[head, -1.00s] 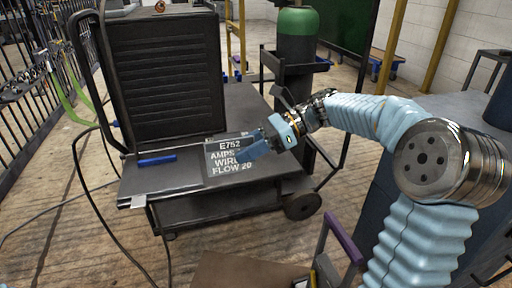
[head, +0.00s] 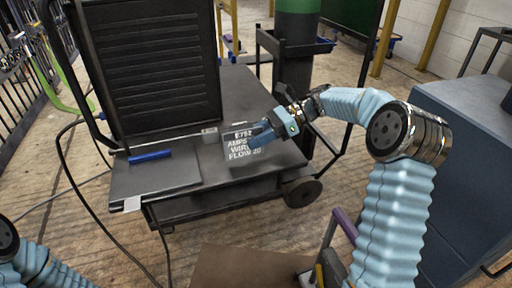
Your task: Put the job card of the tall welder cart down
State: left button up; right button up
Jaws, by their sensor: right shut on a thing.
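The job card (head: 240,146) is a dark plate with white lettering, including "AMPS" and "FLOW 20". It is over the right part of the low front shelf of the welder cart (head: 157,181). My right gripper (head: 262,137) is shut on the card's right side and hides part of its lettering. The card faces me; I cannot tell whether its lower edge touches the shelf. The cart's tall black louvred cabinet (head: 150,65) stands behind the shelf. My left gripper is out of view; only a piece of my left arm shows at the lower left.
A blue bar (head: 150,156) lies on the shelf left of the card, and a small grey block (head: 210,135) is beside the card. A gas cylinder (head: 295,60) stands behind. A brown board (head: 250,268) is in front, a grey cabinet (head: 470,150) at right.

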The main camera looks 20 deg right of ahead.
jog(key=shift+w+d+f, duration=0.1)
jog(key=shift+w+f, duration=0.3)
jog(key=shift+f, duration=0.1)
notch_tip(320, 180, down, 3)
jog(key=shift+w+d+r+b, duration=0.1)
jog(key=shift+w+r+b, duration=0.05)
jog(key=shift+b, duration=0.2)
jog(key=shift+f, duration=0.35)
jog(key=shift+f, duration=0.15)
jog(key=o, duration=1.1)
jog(key=shift+c, duration=0.2)
jog(key=p+v, duration=0.2)
jog(key=v, duration=1)
